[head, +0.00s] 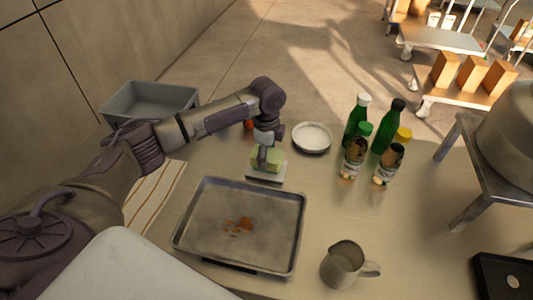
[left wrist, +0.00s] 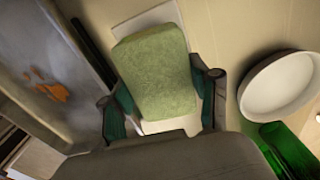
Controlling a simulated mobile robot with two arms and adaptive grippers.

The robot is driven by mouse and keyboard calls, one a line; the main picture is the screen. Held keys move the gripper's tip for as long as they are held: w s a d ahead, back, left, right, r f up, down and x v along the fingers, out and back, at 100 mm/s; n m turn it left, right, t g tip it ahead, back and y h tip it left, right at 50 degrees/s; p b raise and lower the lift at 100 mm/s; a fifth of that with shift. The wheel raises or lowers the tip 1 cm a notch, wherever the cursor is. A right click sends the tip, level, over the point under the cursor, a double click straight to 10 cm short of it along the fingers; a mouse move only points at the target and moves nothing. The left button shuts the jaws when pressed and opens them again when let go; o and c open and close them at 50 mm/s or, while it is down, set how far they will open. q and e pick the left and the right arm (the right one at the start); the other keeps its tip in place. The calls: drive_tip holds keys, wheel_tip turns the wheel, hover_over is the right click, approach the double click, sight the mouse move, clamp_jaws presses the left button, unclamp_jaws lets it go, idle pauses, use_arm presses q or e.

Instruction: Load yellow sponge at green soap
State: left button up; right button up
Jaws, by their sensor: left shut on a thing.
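A yellow-green, sponge-like block (head: 258,165) is between the fingers of my left gripper (head: 266,157), behind the metal tray. I take it for the yellow sponge. In the left wrist view the block (left wrist: 155,72) fills the space between the fingers, which touch its sides. A flat white rectangular piece (head: 262,178) lies under the block; its edge also shows in the left wrist view (left wrist: 150,20). I cannot tell whether the block rests on it. Green bottles (head: 355,120) stand to the right; I cannot tell whether any is the green soap.
A metal tray (head: 200,192) with an orange-brown stain (head: 238,226) lies in front. A white bowl (head: 312,138) is right of the gripper. Small dark jars (head: 388,163), a metal jug (head: 345,265), a grey bin (head: 150,100) and a striped cloth (head: 152,195) are around.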

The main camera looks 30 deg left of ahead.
use_arm(q)
drive_tip(key=shift+s+f+p, duration=0.1)
drive_tip(key=shift+f+p, duration=0.05)
drive_tip(key=shift+p, duration=0.15)
idle(1.2)
wheel_tip(320, 180, up, 7)
drive_tip(key=p, duration=0.8)
idle(0.5)
